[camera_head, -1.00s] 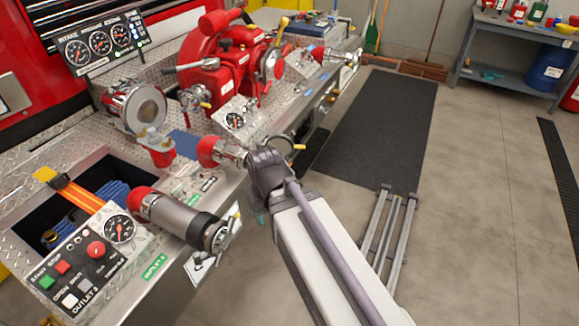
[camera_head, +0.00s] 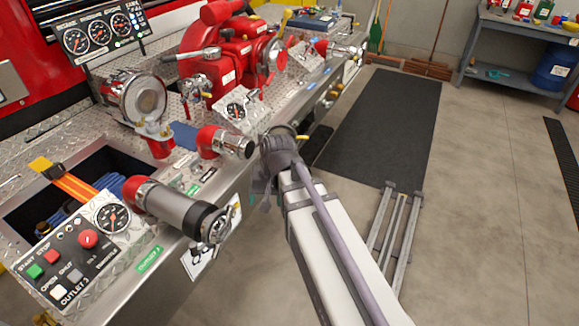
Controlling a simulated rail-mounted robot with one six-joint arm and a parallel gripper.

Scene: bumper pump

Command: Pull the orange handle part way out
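A small yellow-orange handle (camera_head: 302,137) shows at the front edge of the truck's deck, beside a silver round fitting partly hidden behind my wrist. An orange strap (camera_head: 75,187) with a yellow end lies across the open hose bin at the left; I cannot tell for sure which of the two is the task's handle. My gripper (camera_head: 262,188) hangs below my wrist, in front of the metal front face, left of and below the small handle. It is small and partly hidden by my arm, so its fingers cannot be read. I see nothing held.
A red-and-silver outlet (camera_head: 225,143) sticks out just left of my wrist. A larger outlet pipe (camera_head: 180,208) and a control panel (camera_head: 75,255) are at the front left. The red pump (camera_head: 240,65) stands behind.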

